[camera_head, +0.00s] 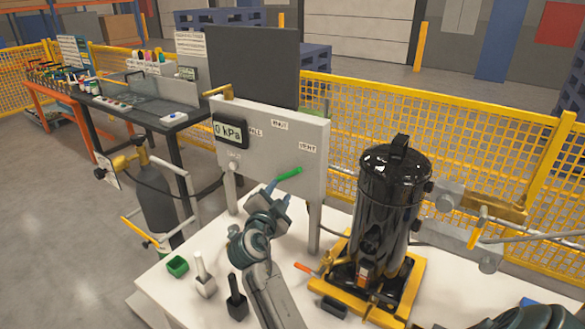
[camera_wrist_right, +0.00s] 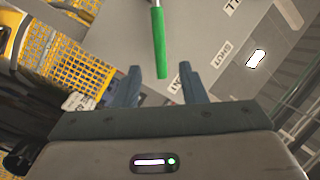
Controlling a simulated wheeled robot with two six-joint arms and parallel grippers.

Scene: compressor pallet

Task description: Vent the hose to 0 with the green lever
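The green lever (camera_head: 289,174) is on the front of the grey panel (camera_head: 311,180). The panel's display (camera_head: 228,131) reads 0 kPa, and a VENT label (camera_head: 307,148) is above and right of the lever. My right gripper (camera_head: 279,190) is at the lever's lower left end. In the right wrist view the lever (camera_wrist_right: 159,45) comes down from the top, its tip in line with the gap between my right gripper's spread fingers (camera_wrist_right: 162,72). Both fingers show apart from it; depth is unclear.
A black cylinder (camera_head: 385,205) on a yellow base (camera_head: 412,290) stands to the right on the white table (camera_head: 180,300). A green cup (camera_head: 177,265) and white and black upright pieces stand at the left. A yellow fence (camera_head: 350,110) runs behind.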

